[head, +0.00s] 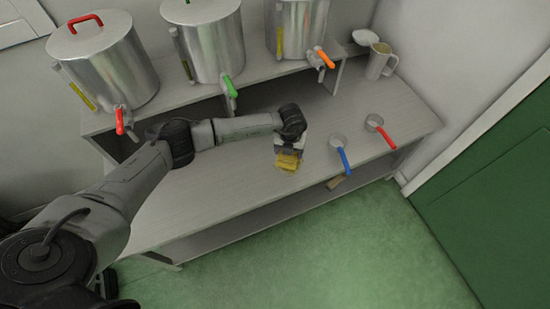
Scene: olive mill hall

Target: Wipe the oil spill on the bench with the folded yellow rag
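The folded yellow rag (287,163) is on or just above the grey bench (230,185), near its front edge and right of the middle. My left gripper (288,150) points down right at the rag, its hand covering the rag's back part. Its fingertips are too small and too hidden to tell whether they are closed on the cloth. I cannot make out the oil spill; the hand and the rag cover part of the bench there. My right gripper is not in view.
Steel tanks with a red tap (119,121), a green tap (229,86) and an orange tap (324,59) stand on the raised shelf behind. Right of the rag lie a blue-handled ladle (342,156) and a red-handled ladle (381,134). A pale jug (379,61) stands at the back right.

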